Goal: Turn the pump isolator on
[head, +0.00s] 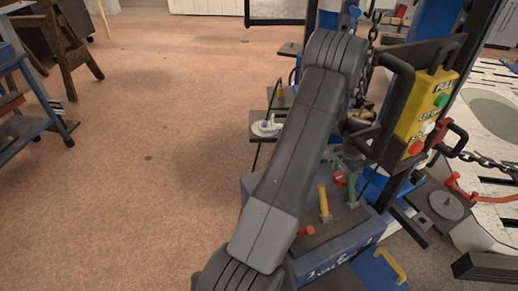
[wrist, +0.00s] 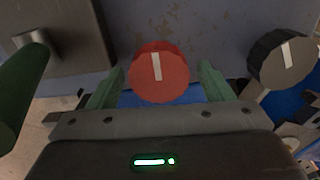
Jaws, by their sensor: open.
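In the wrist view a round red knob (wrist: 159,72) with a white pointer line faces me on a scuffed grey-blue panel. Its line stands almost upright in the picture. No label shows, so I cannot tell from the picture whether it is the pump isolator. My gripper (wrist: 162,69) is open, with one green finger on each side of the red knob; a gap shows on both sides. A dark knob (wrist: 282,60) with a white line, tilted slightly left, sits to the right.
A green cylindrical bar (wrist: 22,95) on a metal mount stands close at the left of the wrist view. In the head view, a yellow button box (head: 425,108) and hanging chains are at the right. A blue bench (head: 345,240) carries coloured handles. Open floor lies left.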

